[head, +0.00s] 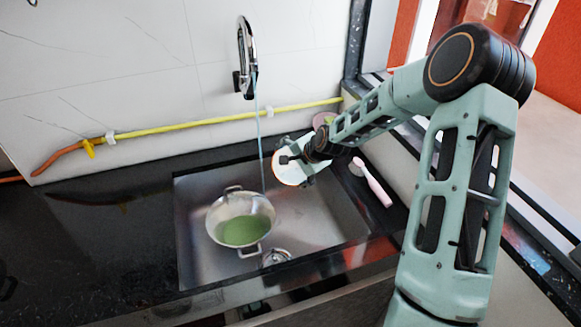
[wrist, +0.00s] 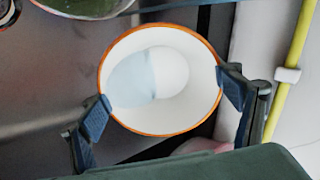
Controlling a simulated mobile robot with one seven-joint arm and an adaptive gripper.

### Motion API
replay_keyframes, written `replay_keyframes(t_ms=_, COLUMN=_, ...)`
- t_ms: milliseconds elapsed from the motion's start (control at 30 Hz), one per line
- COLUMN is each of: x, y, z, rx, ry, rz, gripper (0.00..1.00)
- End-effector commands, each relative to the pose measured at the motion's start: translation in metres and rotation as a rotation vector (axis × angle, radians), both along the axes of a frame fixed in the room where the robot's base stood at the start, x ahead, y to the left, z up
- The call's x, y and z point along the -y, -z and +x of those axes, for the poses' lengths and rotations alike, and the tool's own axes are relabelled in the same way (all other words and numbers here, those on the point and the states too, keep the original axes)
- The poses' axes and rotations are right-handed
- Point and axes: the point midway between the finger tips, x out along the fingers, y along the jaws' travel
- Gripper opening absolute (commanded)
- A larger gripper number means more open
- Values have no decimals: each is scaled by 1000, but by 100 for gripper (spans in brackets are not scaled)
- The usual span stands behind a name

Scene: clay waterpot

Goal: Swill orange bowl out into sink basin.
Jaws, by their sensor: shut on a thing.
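The orange bowl, white inside with an orange rim, shows in the wrist view (wrist: 190,110) and in the head view (head: 286,173). My gripper (wrist: 165,101) is shut on it, with one finger pad at each side of the rim. In the head view my gripper (head: 298,160) holds the bowl over the back right part of the sink basin (head: 325,215). A pale blue patch, like water, lies inside the bowl. A thin blue stream runs down from the faucet (head: 246,60), left of the bowl.
A metal pot (head: 215,205) with green contents stands in the basin's left part. A drain fitting (head: 276,257) is beside it. A pink-handled object (head: 374,184) lies on the right ledge. A yellow pipe (head: 200,119) runs along the back wall. The left counter is clear.

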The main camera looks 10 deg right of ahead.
Motion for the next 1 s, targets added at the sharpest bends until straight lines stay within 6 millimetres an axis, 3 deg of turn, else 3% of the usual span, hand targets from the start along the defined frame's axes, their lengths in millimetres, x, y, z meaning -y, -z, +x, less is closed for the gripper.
replay_keyframes(t_ms=1000, x=2, y=2, z=-3, rx=85, ry=0, rz=41, gripper=55)
